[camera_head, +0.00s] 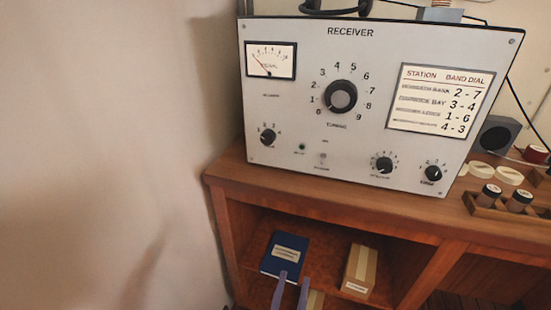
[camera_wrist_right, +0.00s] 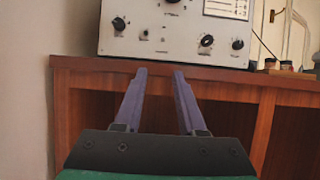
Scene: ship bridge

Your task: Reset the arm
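My right gripper (camera_head: 291,292) shows at the bottom of the head view, its two purple fingers in front of the shelf opening. In the right wrist view the same gripper (camera_wrist_right: 160,72) has its fingers well apart, with nothing between them. It points toward the front edge of the wooden cabinet, below the receiver. The grey receiver (camera_head: 300,130) stands on the cabinet top (camera_head: 225,165) with its dials, meter and station card facing me. It also shows in the right wrist view (camera_wrist_right: 180,45). My left gripper is in neither view.
In the cabinet's shelf are a blue book (camera_head: 285,256) and a tan box (camera_head: 360,270). Right of the receiver are cream discs (camera_head: 509,175), dark-topped jars in a wooden rack (camera_head: 483,210) and a dark speaker-like box (camera_head: 497,135). A bare wall (camera_head: 100,130) fills the left.

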